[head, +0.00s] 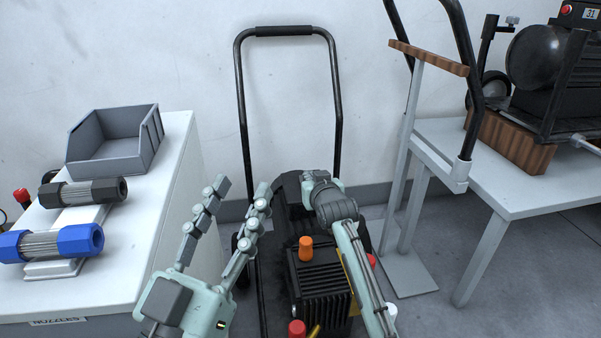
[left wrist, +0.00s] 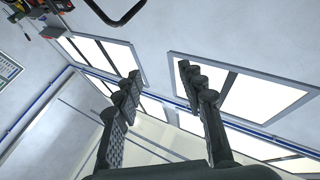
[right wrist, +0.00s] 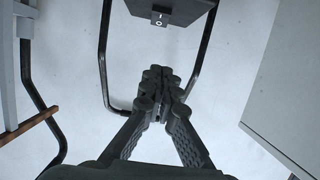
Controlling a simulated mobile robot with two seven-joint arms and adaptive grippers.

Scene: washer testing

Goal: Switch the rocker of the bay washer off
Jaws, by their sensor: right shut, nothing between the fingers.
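The bay washer (head: 325,285) is a black machine with a tall hoop handle (head: 240,100), standing on the floor in the middle of the head view. Its black rocker (right wrist: 160,19), marked I and O, sits on a dark panel (right wrist: 185,7) at the top of the right wrist view. My right gripper (right wrist: 161,75) is shut and empty, its fingertips pointing towards the rocker with a visible gap between. In the head view my right arm covers part of the washer; the rocker does not show there. My left gripper (head: 243,186) is open and empty, raised left of the washer; it also shows in the left wrist view (left wrist: 158,72).
A white bench (head: 175,190) at left carries a grey bin (head: 115,145) and nozzles with black and blue (head: 80,240) ends. At right, a table (head: 540,190) holds a compressor-like machine (head: 540,60). A stand with a wooden top (head: 428,57) is right of the washer.

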